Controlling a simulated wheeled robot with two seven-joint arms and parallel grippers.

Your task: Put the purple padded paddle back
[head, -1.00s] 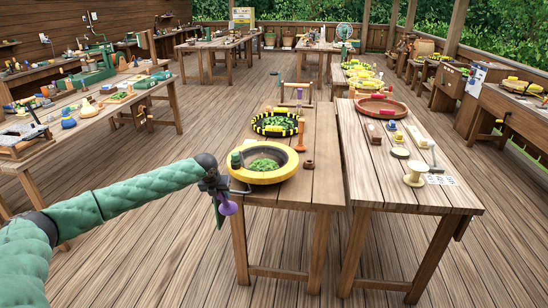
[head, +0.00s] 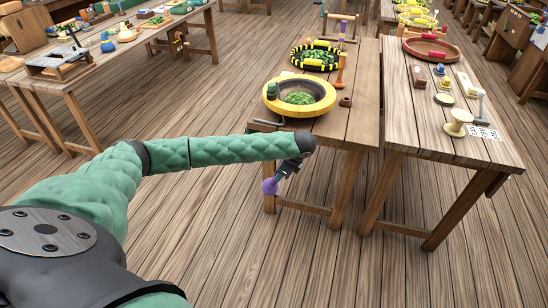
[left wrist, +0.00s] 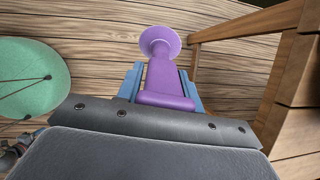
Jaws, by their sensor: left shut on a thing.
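My left gripper (head: 285,173) is shut on the purple padded paddle (head: 269,187). In the head view it holds the paddle in the air in front of and below the near edge of the middle table (head: 352,131), above the floor. The paddle's round purple end points down and left, away from the gripper. In the left wrist view the paddle (left wrist: 165,75) sits between the two blue-grey fingers (left wrist: 165,92), its round end farthest from the camera. My right gripper is not in view.
A yellow-rimmed pan (head: 301,109) with green contents stands near the table's front edge. Behind it are a black-and-yellow ring pan (head: 315,56), an orange-brown upright tool (head: 340,70) and a wooden frame (head: 341,26). A second table (head: 470,147) stands right. The plank floor nearby is clear.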

